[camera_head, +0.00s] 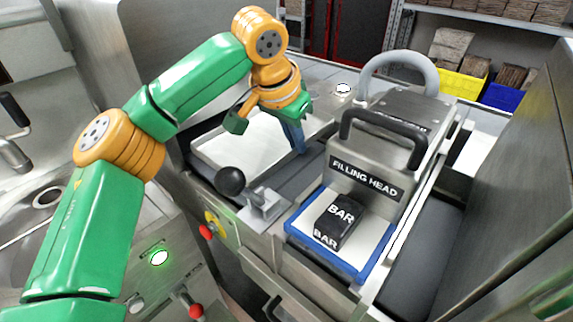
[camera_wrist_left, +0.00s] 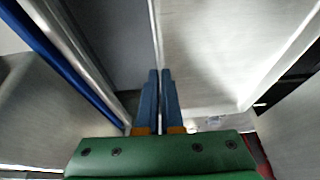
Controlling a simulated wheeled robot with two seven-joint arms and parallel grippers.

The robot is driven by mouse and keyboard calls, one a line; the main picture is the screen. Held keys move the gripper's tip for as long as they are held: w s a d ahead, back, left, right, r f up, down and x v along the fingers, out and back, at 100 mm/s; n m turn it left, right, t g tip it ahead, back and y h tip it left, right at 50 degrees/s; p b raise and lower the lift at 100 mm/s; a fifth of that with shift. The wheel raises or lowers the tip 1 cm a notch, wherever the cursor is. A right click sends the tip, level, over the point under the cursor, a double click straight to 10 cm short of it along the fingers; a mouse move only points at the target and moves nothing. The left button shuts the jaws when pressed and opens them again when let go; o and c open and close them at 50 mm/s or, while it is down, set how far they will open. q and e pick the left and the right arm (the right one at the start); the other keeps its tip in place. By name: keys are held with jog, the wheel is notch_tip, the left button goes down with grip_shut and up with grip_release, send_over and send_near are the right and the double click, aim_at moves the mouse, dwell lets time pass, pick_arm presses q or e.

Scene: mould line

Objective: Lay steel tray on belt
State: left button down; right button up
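The steel tray (camera_head: 240,143) is a shallow pale tray at the dark grey belt (camera_head: 300,172), left of the filling head. It also shows in the left wrist view (camera_wrist_left: 205,50). I cannot tell whether its underside touches the belt. My left gripper (camera_head: 297,145) points down at the tray's right edge. In the left wrist view its blue fingers (camera_wrist_left: 161,90) are almost together, with the tray's rim running into the narrow gap between them. The gripper hides part of the tray's edge. My right gripper is out of view.
The filling head (camera_head: 367,175) with a black handle stands right of the belt. In front, a blue-rimmed tray (camera_head: 322,258) holds a black block marked BAR (camera_head: 337,222). A lever with a black ball (camera_head: 230,181) rises at the belt's near edge.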

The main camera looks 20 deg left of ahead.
aim_at(294, 157)
pick_arm(q)
jog(key=f, duration=0.5)
jog(key=shift+w+f, duration=0.35)
jog(key=shift+s+r, duration=0.1)
jog(key=c, duration=1.1)
grip_release()
jog(key=shift+f, duration=0.2)
jog(key=v, duration=1.2)
jog(key=shift+r, duration=0.25)
